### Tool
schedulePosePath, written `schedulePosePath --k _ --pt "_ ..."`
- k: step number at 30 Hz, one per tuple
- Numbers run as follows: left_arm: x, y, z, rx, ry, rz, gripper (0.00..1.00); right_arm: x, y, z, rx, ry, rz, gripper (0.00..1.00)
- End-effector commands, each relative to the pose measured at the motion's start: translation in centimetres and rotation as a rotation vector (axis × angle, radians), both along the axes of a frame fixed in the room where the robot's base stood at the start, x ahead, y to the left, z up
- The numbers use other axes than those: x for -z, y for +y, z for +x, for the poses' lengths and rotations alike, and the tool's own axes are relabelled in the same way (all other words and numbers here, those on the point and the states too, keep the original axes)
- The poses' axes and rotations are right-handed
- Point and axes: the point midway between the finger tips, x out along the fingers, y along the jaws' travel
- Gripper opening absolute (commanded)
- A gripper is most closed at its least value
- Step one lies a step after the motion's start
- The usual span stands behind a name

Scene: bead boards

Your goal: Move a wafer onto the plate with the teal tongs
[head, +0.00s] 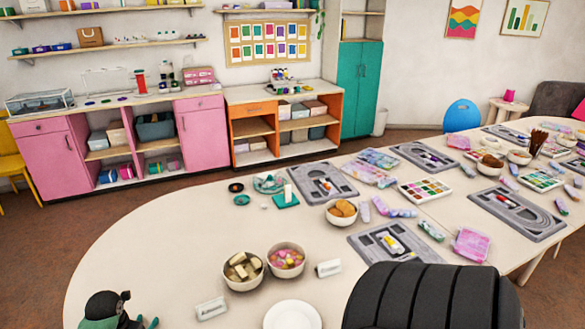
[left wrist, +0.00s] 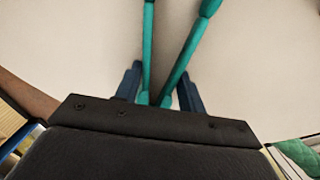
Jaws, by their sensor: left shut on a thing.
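The teal tongs (left wrist: 147,45) are in my left gripper (left wrist: 160,74), which is shut on them; their two arms spread apart away from the fingers in the left wrist view. In the head view my left gripper (head: 118,312) is at the bottom left edge of the table, with teal parts of the tongs (head: 154,322) beside it. Beige, block-like wafers (head: 241,266) fill a bowl (head: 243,285) to its right. The white plate (head: 292,317) is at the bottom, partly cut off, with no wafer on its visible part. My right gripper is not in view.
A bowl of pink and yellow pieces (head: 286,261) stands beside the wafer bowl. Small white label cards (head: 210,308) and (head: 328,268) stand near the bowls. Grey bead boards (head: 322,183) and a bowl of orange snacks (head: 343,213) lie farther back. The table's left part is clear.

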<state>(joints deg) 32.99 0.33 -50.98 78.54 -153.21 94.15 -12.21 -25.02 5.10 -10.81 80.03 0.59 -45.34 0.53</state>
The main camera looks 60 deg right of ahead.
Motion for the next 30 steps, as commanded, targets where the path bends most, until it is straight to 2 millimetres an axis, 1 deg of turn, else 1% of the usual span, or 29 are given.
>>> schedulePosePath --k 1,15,27,30 --pt "-0.4 0.0 0.0 0.000 -0.001 0.000 0.34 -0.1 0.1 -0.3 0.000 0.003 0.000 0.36" --pt "-5.9 0.1 0.1 0.001 -0.002 0.001 0.34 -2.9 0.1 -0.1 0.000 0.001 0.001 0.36" --pt "-10.7 0.0 0.1 0.000 -0.002 0.000 0.34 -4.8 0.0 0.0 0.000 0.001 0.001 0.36" --pt "-11.6 0.0 0.1 0.000 -0.002 0.001 0.34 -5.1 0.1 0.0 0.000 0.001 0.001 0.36"
